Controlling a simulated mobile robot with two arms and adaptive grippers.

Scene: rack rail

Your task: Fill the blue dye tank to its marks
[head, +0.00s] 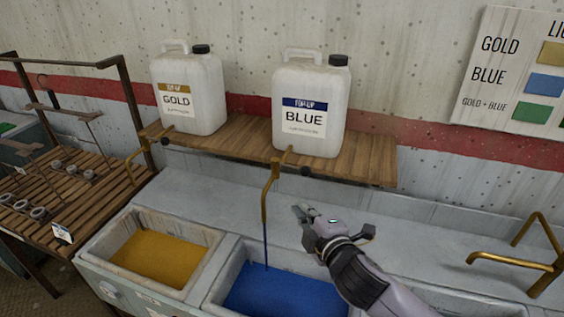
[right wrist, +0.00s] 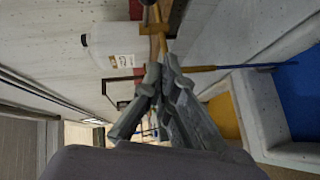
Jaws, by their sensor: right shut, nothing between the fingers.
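The white BLUE jug (head: 309,108) stands on the wooden shelf. A brass spout (head: 264,195) with a dark knob (head: 305,171) hangs below it. A thin blue stream (head: 265,245) runs from the spout into the blue dye tank (head: 285,296); it also shows in the right wrist view (right wrist: 225,67). The tank holds blue liquid, and my right arm hides part of its right side. Its marks cannot be made out. My right gripper (head: 300,213) is shut and empty, above the tank's back edge, right of the spout and below the knob. My left gripper is not in view.
The GOLD jug (head: 189,93) stands left on the shelf (head: 370,168). The gold dye tank (head: 160,256) adjoins the blue one. A wooden rack (head: 60,185) is at far left. A bent brass pipe (head: 510,262) stands at right. A colour chart (head: 515,75) hangs on the wall.

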